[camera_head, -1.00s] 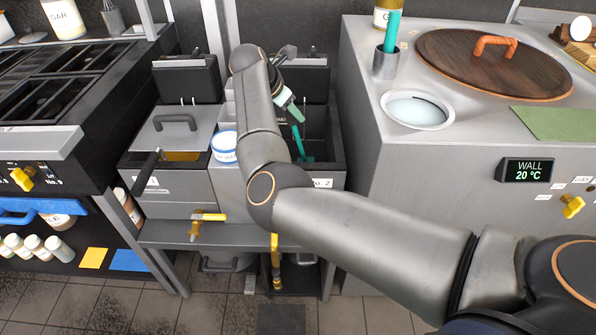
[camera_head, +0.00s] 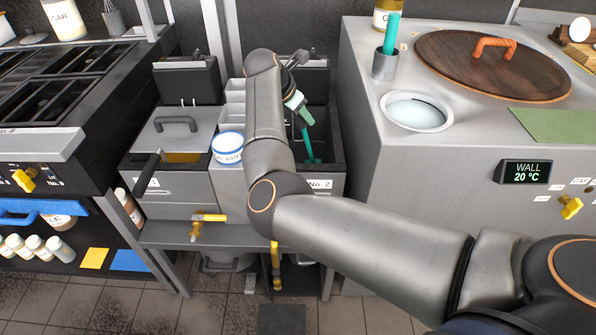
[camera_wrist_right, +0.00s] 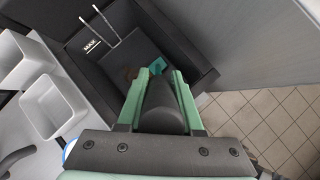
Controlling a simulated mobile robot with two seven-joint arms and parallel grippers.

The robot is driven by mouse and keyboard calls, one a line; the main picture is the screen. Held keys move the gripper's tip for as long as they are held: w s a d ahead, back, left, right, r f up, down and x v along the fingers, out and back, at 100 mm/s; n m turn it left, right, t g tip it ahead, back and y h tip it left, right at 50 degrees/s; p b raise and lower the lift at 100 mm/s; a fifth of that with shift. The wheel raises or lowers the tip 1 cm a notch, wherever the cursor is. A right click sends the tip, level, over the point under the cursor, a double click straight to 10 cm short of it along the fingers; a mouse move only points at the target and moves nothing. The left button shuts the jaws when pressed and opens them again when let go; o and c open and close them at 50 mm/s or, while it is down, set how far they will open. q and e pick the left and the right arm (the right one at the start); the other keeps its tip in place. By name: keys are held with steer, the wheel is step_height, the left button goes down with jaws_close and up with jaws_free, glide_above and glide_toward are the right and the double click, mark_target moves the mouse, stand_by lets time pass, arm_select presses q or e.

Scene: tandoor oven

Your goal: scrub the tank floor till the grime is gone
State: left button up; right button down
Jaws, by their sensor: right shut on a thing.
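My right gripper (camera_head: 298,104) is shut on a teal scrub brush (camera_head: 305,135) above tank No. 2 (camera_head: 338,150). The brush reaches down into the dark tank, with its head low inside, near the front wall. In the right wrist view my green gripper fingers (camera_wrist_right: 160,84) point down into the tank, and part of the teal brush (camera_wrist_right: 190,98) shows beyond them. The gripper and brush hide much of the floor. My left gripper is not in view.
The covered tank No. 1 (camera_head: 180,140) stands left, with white bins (camera_head: 235,93) and a white tub (camera_head: 228,146) between. The steel tandoor counter (camera_head: 365,130) rises close on the right. A yellow-handled tap (camera_head: 208,217) sticks out in front.

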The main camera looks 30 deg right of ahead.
steer(key=shift+w+a+b, duration=0.4)
steer(key=shift+w+a, duration=0.05)
steer(key=shift+a, duration=0.25)
steer(key=shift+w+a+b, duration=0.35)
steer(key=shift+w+a, duration=0.1)
steer(key=shift+a, duration=0.25)
steer(key=shift+w+a+b, duration=0.4)
steer(key=shift+w+a, duration=0.05)
steer(key=shift+a, duration=0.25)
steer(key=shift+r, duration=0.1)
steer(key=shift+s+d, duration=0.1)
